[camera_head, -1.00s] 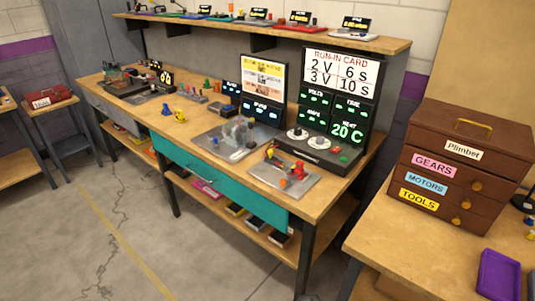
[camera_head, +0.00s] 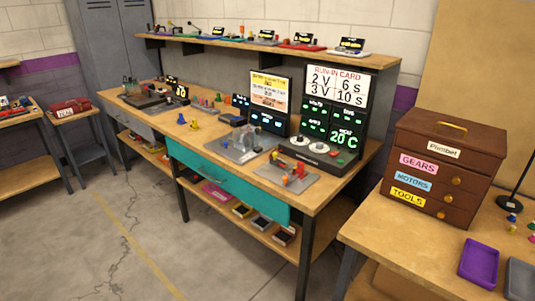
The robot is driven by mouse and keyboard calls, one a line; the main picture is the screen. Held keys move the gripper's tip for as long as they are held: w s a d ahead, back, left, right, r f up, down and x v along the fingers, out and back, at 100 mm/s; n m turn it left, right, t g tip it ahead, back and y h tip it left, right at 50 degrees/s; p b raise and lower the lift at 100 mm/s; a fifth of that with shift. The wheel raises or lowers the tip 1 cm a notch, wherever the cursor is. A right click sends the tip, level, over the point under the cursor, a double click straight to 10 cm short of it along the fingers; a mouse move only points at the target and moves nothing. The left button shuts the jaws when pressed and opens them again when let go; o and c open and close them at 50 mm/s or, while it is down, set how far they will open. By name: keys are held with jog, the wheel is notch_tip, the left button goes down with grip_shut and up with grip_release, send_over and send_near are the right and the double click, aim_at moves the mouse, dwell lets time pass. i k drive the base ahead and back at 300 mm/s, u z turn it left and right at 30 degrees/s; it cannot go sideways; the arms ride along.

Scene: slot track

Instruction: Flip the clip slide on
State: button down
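The workbench (camera_head: 215,144) stands in the middle of the head view, seen from some distance. A small grey plate (camera_head: 262,172) with red, orange and blue parts lies at its right front, and another plate (camera_head: 218,150) with a clear-looking fixture lies to its left. The run-in unit (camera_head: 330,120) behind them reads 20 °C and carries two white dials. I cannot tell any clip slide or its position at this size. My gripper is not in view.
A brown drawer chest (camera_head: 440,185) and a purple tray (camera_head: 479,262) sit on the right table. A red box (camera_head: 70,106) is on a stand at the left. An upper shelf (camera_head: 270,48) holds several small kits. The floor (camera_head: 95,245) in front of the bench is clear.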

aim_at(274, 162)
jog(key=z, duration=0.3)
jog(key=i, duration=0.75)
jog(key=z, duration=0.55)
jog(key=k, duration=0.2)
jog(key=u, duration=3)
